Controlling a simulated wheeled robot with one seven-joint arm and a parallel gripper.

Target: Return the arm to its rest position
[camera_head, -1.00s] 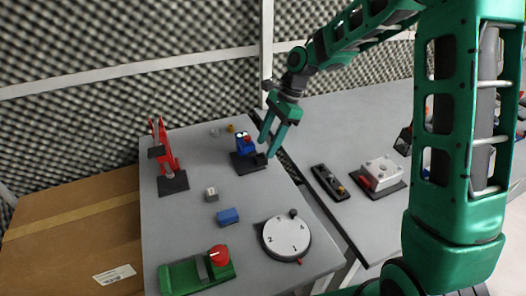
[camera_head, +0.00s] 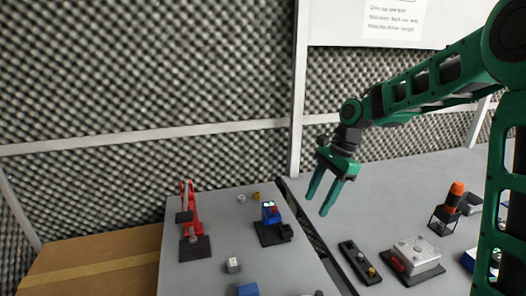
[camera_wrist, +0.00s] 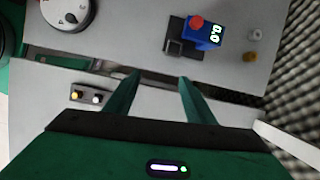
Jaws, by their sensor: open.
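My green arm reaches in from the right in the head view. My gripper (camera_head: 326,203) hangs with its two fingers pointing down, spread apart and empty. It is above the gap between the two grey tables, to the right of a blue device with a display (camera_head: 270,213). In the wrist view my gripper (camera_wrist: 160,85) shows both fingers apart with nothing between them. The blue device (camera_wrist: 205,33) with its red knob lies beyond the fingertips there. The fingers touch nothing that I can see.
The left table (camera_head: 205,271) holds a red lever device (camera_head: 191,217), a white cube (camera_head: 233,265) and a blue block (camera_head: 248,289). The right table holds a black button box (camera_head: 360,262), a metal box (camera_head: 415,255) and an orange-topped item (camera_head: 454,195). A cardboard box (camera_head: 90,265) stands left.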

